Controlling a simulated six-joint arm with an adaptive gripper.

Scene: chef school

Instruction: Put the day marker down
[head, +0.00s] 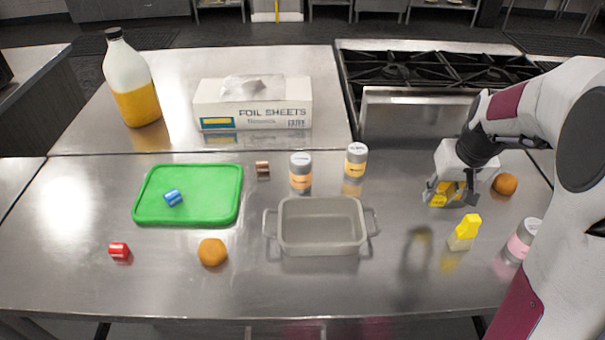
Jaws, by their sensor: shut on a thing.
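My gripper (450,198) is at the right of the steel counter, pointing down and shut on a small yellow object (441,198). The fingers partly hide it, so its full shape and any marking do not show; it may be the day marker. It appears held above the counter, with a dark shadow and a yellow reflection on the steel below and to the left. Small short cylinders lie elsewhere: a blue one (173,198) on the green board (215,180), a red one (119,251) at the front left, and a brown one (263,169) behind.
A yellow-topped pale piece (464,233) stands just in front of my gripper. An orange ball (506,184) and a pink-banded jar (525,239) are to the right. A grey pan (322,247) sits centrally, two jars (301,172) behind it. The counter's front strip is mostly clear.

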